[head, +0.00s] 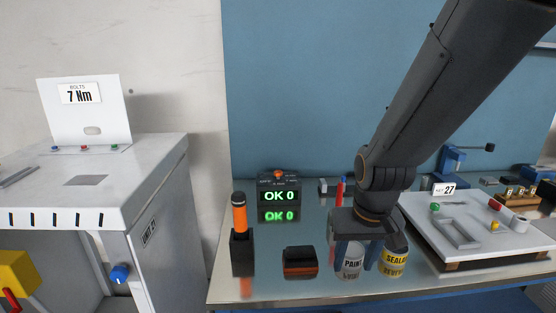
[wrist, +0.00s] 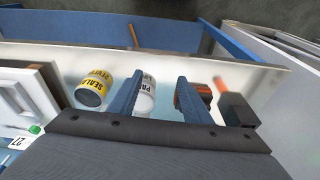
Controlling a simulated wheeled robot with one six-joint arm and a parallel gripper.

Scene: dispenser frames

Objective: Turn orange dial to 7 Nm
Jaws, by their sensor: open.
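The orange dial (head: 278,174) sits on top of a small dark box (head: 280,196) at the back of the bench in the head view. The box's green display reads "OK 0". A sign (head: 79,94) on the left cabinet reads "BOLTS 7 Nm". The dial is not seen in the wrist view.
An orange-and-black driver (head: 239,214) stands in a holder left of a dark orange-striped block (head: 300,262). A yellow SEALANT can (head: 394,262) stands beside the PAINT can. A white fixture board (head: 480,240) fills the right. The bench between the display box and block is clear.

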